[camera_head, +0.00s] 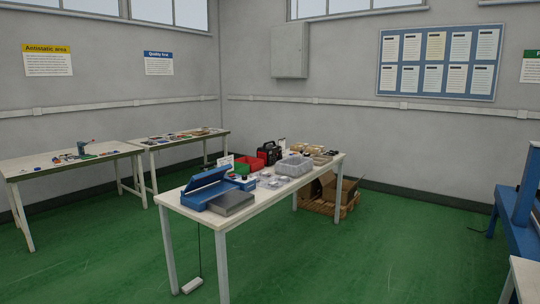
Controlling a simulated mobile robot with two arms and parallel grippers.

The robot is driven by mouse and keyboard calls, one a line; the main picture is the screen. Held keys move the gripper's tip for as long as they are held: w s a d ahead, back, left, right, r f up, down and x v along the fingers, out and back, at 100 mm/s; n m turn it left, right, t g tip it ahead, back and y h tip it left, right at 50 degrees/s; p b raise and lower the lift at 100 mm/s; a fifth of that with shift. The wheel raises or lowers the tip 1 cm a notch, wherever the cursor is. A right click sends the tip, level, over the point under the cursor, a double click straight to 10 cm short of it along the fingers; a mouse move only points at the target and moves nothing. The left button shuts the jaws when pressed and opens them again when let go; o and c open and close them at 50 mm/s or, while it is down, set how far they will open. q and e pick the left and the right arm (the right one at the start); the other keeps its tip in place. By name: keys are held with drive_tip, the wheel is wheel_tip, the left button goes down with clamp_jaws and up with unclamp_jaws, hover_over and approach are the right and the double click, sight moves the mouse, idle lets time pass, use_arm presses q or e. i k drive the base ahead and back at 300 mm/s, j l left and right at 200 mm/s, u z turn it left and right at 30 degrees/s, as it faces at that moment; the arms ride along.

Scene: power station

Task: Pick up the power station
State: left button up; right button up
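The power station (269,152) appears to be the small black and red box with a handle on top. It stands upright toward the back of the middle white table (222,222), in the camera_head view. A red bin and a green bin partly cover its lower left side. Neither of my grippers shows in this view.
On the same table are a blue case (206,188), a grey flat box (231,203), a green bin (249,165) and a clear tray (293,166). Green floor (370,255) is clear at the front right.

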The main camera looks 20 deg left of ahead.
sight(272, 154)
drive_tip(key=i+z, duration=0.2)
drive_tip(key=i, duration=1.8)
drive_tip(key=i+u, duration=0.1)
drive_tip(key=i, duration=0.65)
drive_tip(key=i+l+u, duration=0.1)
drive_tip(key=i, duration=0.6)
drive_tip(key=i+l+u, duration=0.1)
drive_tip(key=i, duration=0.65)
drive_tip(key=l, duration=0.1)
